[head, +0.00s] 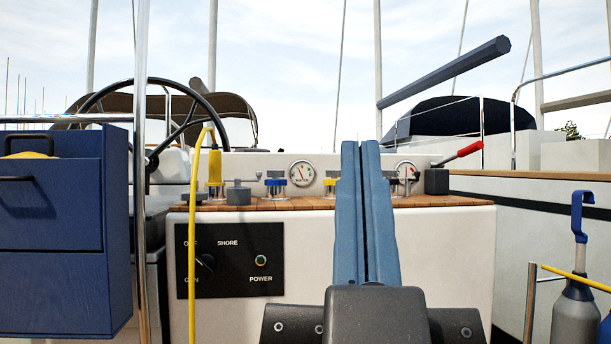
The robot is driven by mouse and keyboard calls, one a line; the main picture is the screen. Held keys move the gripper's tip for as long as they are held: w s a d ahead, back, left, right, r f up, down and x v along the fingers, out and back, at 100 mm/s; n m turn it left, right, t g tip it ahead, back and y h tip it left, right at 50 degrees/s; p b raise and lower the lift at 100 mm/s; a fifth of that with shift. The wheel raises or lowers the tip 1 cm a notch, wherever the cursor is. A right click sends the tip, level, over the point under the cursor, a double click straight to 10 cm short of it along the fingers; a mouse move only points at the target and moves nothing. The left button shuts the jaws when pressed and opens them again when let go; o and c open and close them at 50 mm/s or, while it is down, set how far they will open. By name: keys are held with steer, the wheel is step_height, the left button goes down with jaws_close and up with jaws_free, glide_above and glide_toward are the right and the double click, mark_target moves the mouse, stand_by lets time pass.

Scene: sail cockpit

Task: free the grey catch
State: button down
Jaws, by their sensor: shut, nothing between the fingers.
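My gripper (363,146) stands upright in the middle of the head view, its two long blue fingers together with nothing between them. A small grey fitting (238,194) with a short knob on top sits on the wooden ledge, left of my fingers and apart from them; it may be the grey catch, but I cannot tell for sure. Right next to it is a yellow plug (215,170) with a yellow cable (193,260) arching over and hanging down the front. I cannot tell whether the fitting touches the plug. My fingers hide part of the ledge.
A black panel (230,261) marked SHORE and POWER has a rotary knob and a green light. Gauges, blue and yellow-topped fittings and a red-handled lever (461,154) line the ledge (310,203). A blue cabinet (55,285) stands left, a grey bottle (576,315) right.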

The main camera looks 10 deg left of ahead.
step_height(320, 180, up, 70)
steer(key=p, duration=6.9)
steer(key=shift+a, duration=0.1)
